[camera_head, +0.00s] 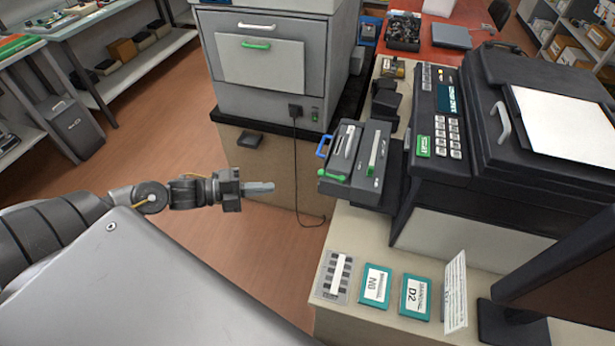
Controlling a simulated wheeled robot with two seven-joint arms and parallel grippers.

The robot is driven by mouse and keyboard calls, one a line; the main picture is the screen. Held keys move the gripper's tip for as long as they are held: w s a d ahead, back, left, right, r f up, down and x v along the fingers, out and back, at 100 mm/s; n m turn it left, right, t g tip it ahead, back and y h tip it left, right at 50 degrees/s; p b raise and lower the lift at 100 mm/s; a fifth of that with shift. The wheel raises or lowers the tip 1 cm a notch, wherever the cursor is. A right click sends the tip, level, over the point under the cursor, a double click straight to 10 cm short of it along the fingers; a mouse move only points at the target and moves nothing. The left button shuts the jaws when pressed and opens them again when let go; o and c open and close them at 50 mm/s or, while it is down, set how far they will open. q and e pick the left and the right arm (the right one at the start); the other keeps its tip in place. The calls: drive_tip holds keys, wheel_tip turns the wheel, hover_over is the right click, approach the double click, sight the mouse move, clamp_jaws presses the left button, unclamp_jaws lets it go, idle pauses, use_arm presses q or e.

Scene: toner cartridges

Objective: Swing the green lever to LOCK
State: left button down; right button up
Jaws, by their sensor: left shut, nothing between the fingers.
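A dark grey toner unit (357,161) sits at the left edge of the counter, beside the copier. A green lever (331,175) lies at its near left corner, and a blue handle (323,146) sticks out just behind it. A slim part with a green strip (373,155) runs along the unit's top. I cannot read any LOCK mark. My left gripper (262,187) is shut and empty, pointing right over the floor, with a clear gap to the left of the green lever. My right gripper is not in view.
A black copier (540,110) stands right of the unit. A large grey printer (268,65) stands behind, with a cable (296,170) hanging down. Teal-edged cards (376,287) lie on the near counter (345,225). A dark screen-like object (565,260) stands at lower right.

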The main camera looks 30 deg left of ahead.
use_arm(q)
drive_tip(key=p, duration=0.3)
approach(331, 176)
drive_tip(key=s+d, duration=0.2)
drive_tip(key=w, duration=0.3)
drive_tip(key=w+f+p, duration=0.1)
drive_tip(key=shift+w+d, duration=0.25)
drive_tip(key=shift+w, duration=0.1)
drive_tip(key=shift+a, duration=0.1)
